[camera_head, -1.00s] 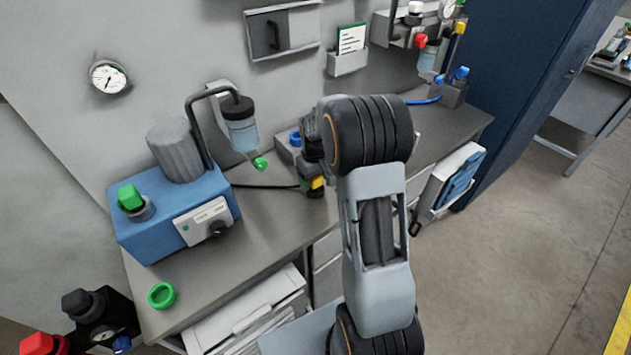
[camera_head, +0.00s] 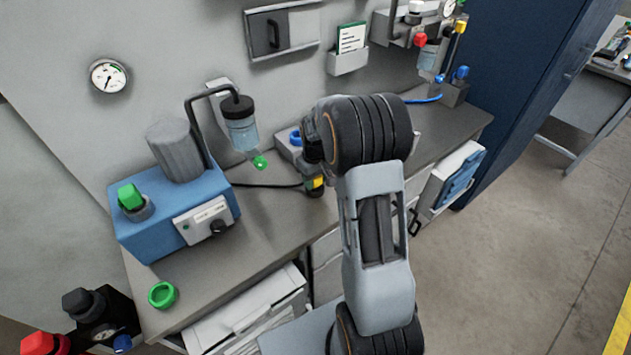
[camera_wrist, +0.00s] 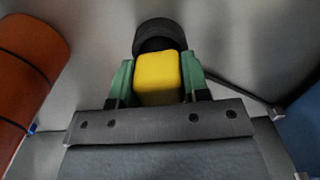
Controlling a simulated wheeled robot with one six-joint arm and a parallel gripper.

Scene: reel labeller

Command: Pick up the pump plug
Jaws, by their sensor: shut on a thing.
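The pump plug (camera_wrist: 158,78) is a yellow block with a dark round end in the wrist view. My gripper (camera_wrist: 158,85) has its green fingers shut on the yellow block, one on each side. In the head view the plug (camera_head: 317,183) shows low under my wrist, close to the bench top. I cannot tell whether it touches the bench. A black cable (camera_head: 268,186) runs from the blue pump (camera_head: 160,225) toward the plug. My arm hides most of the gripper in the head view.
A hanging clear bottle (camera_head: 241,130) with a green tip is left of my wrist. A grey block with a blue ring (camera_head: 295,138) stands behind it. A green ring (camera_head: 162,295) lies at the bench's front left. The bench (camera_head: 265,220) is clear in front of the plug.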

